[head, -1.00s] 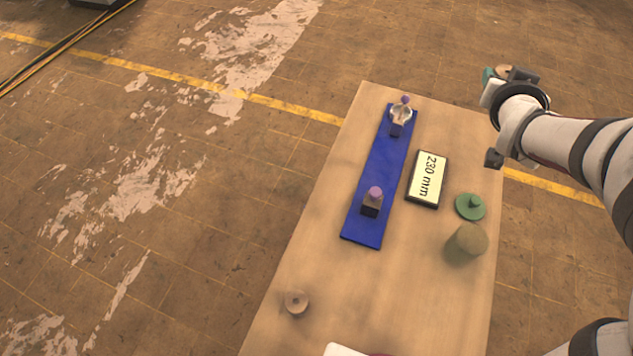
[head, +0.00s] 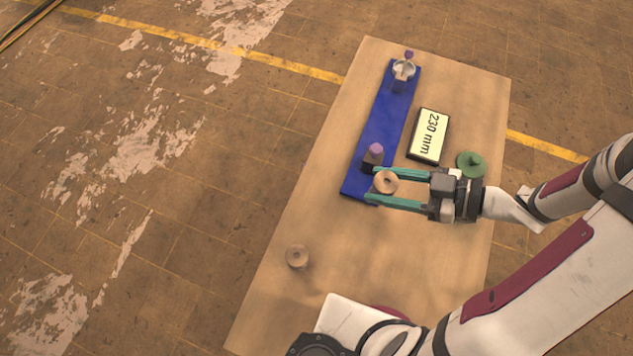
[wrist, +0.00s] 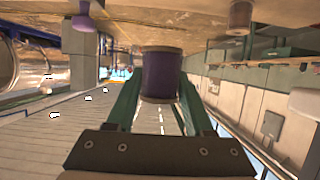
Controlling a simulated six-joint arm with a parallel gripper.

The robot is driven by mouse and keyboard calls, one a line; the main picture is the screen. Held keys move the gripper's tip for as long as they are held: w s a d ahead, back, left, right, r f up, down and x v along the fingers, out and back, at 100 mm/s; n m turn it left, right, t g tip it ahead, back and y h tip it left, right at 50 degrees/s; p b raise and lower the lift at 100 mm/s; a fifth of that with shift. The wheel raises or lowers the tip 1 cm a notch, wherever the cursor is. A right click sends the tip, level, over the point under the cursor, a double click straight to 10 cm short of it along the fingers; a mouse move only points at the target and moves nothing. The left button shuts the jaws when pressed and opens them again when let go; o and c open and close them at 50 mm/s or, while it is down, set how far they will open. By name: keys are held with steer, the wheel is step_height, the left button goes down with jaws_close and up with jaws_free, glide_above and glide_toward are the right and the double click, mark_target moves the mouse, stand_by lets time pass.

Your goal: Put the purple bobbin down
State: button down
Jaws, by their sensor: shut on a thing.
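The purple bobbin (wrist: 161,75) has a purple winding and a pale wood-coloured flange. It sits between the two teal fingers of my gripper (wrist: 160,95) in the wrist view. In the head view its round wooden end (head: 386,182) shows between the fingertips of my gripper (head: 370,184), at the right edge of the blue strip's near end. My gripper is shut on it. I cannot tell whether the bobbin touches the surface below.
The blue strip (head: 386,118) carries a near block with a purple top (head: 374,153) and a far post (head: 402,72). A "230 mm" sign (head: 428,135) and green disc (head: 471,164) lie right. Another bobbin (head: 297,257) stands front left. The table (head: 300,215) between is clear.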

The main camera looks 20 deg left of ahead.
steer(key=shift+n+g, duration=0.8)
steer(key=shift+g, duration=0.1)
steer(key=s+a+f, duration=0.2)
steer(key=a, duration=0.1)
steer(key=s+a+f, duration=0.2)
steer(key=a, duration=0.2)
steer(key=s+a+f, duration=0.2)
steer(key=a+f, duration=0.1)
steer(key=shift+a, duration=0.4)
steer(key=shift+a+f, duration=0.2)
steer(key=shift+f, duration=2.05)
steer(key=shift+f, duration=0.1)
steer(key=shift+c, duration=1.4)
jaws_free()
